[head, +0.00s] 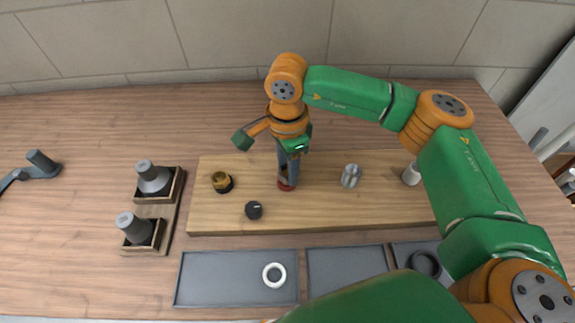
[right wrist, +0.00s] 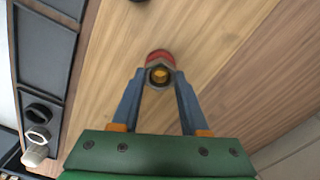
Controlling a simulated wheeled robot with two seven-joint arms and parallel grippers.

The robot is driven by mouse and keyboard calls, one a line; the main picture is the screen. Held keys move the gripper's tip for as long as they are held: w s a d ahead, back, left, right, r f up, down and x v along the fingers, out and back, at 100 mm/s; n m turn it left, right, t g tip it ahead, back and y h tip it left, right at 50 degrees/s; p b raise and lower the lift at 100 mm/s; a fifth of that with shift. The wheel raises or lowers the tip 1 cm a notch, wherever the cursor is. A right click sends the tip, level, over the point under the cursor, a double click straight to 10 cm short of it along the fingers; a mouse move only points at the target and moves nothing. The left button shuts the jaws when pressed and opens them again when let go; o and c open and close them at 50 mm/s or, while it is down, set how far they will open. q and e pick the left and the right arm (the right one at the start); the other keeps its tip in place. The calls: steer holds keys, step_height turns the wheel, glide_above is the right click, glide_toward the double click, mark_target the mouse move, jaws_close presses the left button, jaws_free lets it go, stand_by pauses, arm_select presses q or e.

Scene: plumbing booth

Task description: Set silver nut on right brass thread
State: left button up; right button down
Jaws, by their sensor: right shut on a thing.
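My right gripper (head: 287,181) points straight down over the wooden board in the head view. In the right wrist view its two blue-grey fingers (right wrist: 160,82) are shut on the silver nut (right wrist: 150,84), a grey hexagonal ring. The brass thread (right wrist: 162,74) with a red collar (right wrist: 157,56) shows through the nut's opening. The nut is lined up with this thread; I cannot tell how far down over it the nut sits. In the head view the fingers hide the nut, and only the red collar (head: 286,185) shows. My left gripper is not in view.
On the board (head: 320,212) stand another brass thread with a black base (head: 222,182), a black knob (head: 254,210), a silver fluted part (head: 351,175) and a white cylinder (head: 411,174). Grey trays in front hold a white ring (head: 273,275) and black ring (head: 425,263). Grey fittings (head: 152,178) stand left.

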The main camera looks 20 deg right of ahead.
steer(key=m+b, duration=0.1)
steer(key=m, duration=0.3)
steer(key=shift+f+m, duration=0.1)
steer(key=shift+m, duration=0.2)
jaws_free()
stand_by(0.3)
stand_by(0.4)
step_height(320, 180, up, 5)
steer(key=p, duration=0.3)
stand_by(0.3)
